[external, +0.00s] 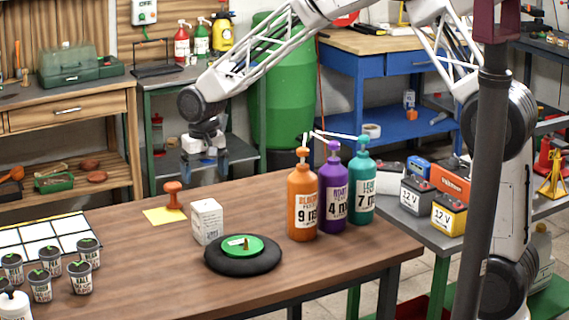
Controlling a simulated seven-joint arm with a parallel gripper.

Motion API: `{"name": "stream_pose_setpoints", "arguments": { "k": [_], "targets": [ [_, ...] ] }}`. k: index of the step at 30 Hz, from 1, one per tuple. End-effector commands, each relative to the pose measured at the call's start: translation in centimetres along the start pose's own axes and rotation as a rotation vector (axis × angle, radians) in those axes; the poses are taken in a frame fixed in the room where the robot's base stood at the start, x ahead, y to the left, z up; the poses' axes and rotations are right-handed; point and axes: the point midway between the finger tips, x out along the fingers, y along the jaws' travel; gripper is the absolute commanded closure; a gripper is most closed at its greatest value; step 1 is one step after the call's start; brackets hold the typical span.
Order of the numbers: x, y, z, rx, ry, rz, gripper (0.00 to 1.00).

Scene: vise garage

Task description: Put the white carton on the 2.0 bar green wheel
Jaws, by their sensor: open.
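The white carton (207,221) stands upright on the wooden table, left of and slightly behind the wheel. The wheel lies flat on the table, with a green hub (237,246) on a black tyre (242,264); a small brass-coloured stem stands at its middle. Its pressure marking cannot be read here. My gripper (207,174) hangs above and behind the carton, fingers pointing down, open and empty. It is apart from the carton.
Orange (303,200), purple (334,195) and teal (361,190) pump bottles stand right of the wheel. An orange stamp (172,194) stands on a yellow note (164,215) left of the carton. Several dark cups (79,279) stand beside a white grid (45,237) at left. The front middle table is clear.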

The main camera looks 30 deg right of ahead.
Motion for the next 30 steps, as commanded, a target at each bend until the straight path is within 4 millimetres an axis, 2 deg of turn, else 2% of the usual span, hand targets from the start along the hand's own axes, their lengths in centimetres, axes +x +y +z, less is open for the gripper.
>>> {"name": "stream_pose_setpoints", "arguments": {
  "k": [14, 19, 25, 30],
  "targets": [
    [0.0, 0.0, 0.0, 0.000, 0.000, 0.000, 0.09],
    [-0.7, 0.8, 0.2, 0.001, 0.004, -0.002, 0.09],
    [-3.1, 3.9, 1.4, 0.004, 0.018, -0.008, 0.09],
    [-6.1, 8.1, 3.5, 0.007, 0.036, -0.014, 0.09]
  ]
}}
